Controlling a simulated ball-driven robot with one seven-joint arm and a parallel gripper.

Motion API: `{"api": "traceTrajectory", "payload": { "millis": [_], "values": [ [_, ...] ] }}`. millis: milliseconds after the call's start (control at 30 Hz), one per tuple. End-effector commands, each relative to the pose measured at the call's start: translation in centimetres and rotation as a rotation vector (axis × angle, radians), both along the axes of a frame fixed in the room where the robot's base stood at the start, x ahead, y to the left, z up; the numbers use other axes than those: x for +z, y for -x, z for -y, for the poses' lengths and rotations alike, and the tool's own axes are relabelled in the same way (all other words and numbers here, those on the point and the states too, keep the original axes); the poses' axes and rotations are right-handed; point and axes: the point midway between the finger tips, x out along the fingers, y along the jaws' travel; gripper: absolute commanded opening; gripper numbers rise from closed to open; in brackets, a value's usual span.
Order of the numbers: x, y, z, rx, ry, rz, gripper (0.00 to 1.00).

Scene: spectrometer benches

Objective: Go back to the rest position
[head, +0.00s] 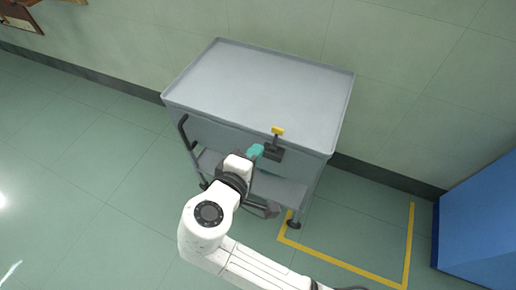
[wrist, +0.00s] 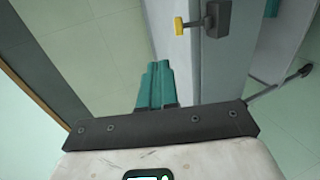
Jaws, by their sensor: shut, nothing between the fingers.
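My gripper (head: 256,151) is in front of the near side of a grey cart (head: 265,85), close to a dark block with a yellow-tipped lever (head: 277,131). In the wrist view its teal fingers (wrist: 156,85) are together with nothing between them. The yellow-knobbed lever (wrist: 180,26) is up and right of the fingers there, apart from them. My white arm reaches up from the lower edge of the head view and hides part of the cart's lower shelf.
The cart's top tray is empty. Its black handle (head: 183,132) is on the left. A yellow floor marking (head: 408,245) lies right of the cart, and a blue cabinet (head: 480,225) stands farther right. Open green floor (head: 80,190) lies to the left. A wall is behind.

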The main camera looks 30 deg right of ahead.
Motion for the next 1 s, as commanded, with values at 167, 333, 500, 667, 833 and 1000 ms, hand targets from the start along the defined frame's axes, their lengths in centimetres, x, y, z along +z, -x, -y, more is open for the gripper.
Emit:
{"api": "traceTrajectory", "payload": {
  "millis": [167, 333, 500, 667, 833, 1000],
  "values": [
    [0.1, 0.1, -0.1, 0.000, 0.000, 0.000, 0.00],
    [0.1, 0.0, -0.1, 0.000, 0.000, 0.000, 0.00],
    [0.1, 0.0, -0.1, 0.001, 0.001, 0.001, 0.00],
    [-0.7, 0.5, 0.8, -0.016, -0.032, -0.015, 0.00],
    [-5.7, 4.0, 5.6, -0.125, -0.259, -0.106, 0.00],
    [-11.4, 10.5, 9.8, -0.289, -0.601, -0.200, 0.00]
  ]
}}
